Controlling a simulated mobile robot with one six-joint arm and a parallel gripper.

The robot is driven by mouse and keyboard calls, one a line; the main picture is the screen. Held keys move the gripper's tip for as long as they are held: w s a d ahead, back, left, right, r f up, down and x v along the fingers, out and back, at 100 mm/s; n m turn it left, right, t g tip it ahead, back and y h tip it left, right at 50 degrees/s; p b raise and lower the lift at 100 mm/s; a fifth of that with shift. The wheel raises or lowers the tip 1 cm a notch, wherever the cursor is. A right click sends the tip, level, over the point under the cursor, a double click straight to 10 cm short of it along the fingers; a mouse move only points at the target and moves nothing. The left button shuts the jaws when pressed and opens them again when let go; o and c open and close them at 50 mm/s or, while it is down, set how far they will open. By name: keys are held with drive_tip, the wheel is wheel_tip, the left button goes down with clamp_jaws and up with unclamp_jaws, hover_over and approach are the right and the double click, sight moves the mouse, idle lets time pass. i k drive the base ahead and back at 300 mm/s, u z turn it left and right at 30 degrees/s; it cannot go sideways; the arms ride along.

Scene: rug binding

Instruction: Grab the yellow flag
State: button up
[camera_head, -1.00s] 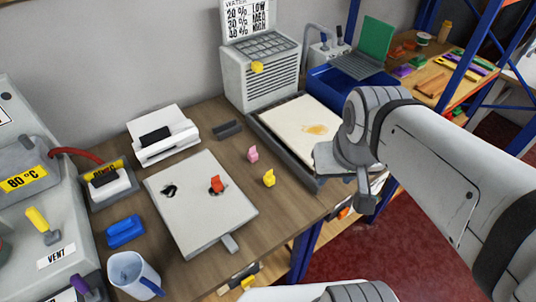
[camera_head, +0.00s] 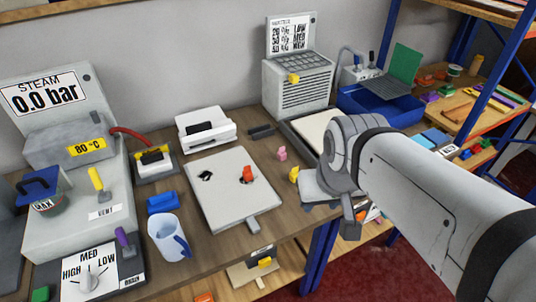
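The yellow flag (camera_head: 294,174) is a small upright yellow piece standing on the wooden bench, right of the pale square board. A similar pink flag (camera_head: 282,153) stands just behind it. A red one (camera_head: 247,174) is on the board, beside a dark mark. My arm comes in from the right, and my gripper (camera_head: 325,195) is at its lower left end, close to the right of the yellow flag in the picture. The gap in height between them is unclear. My arm's end hides the finger opening, and I see nothing held.
The pale board (camera_head: 222,208) lies mid-bench. A tray (camera_head: 296,130) is partly behind my arm. Left are a blue brush (camera_head: 163,203), a jug (camera_head: 168,238) and the steam machine (camera_head: 75,200). A white heater box (camera_head: 298,84) and blue bin (camera_head: 380,105) stand behind.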

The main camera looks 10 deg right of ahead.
sight(293, 175)
drive_tip(key=u, duration=0.5)
drive_tip(key=k, duration=0.1)
drive_tip(key=u, duration=2.4)
drive_tip(key=k, duration=1.5)
drive_tip(key=z, duration=2.35)
drive_tip(key=i, duration=1.05)
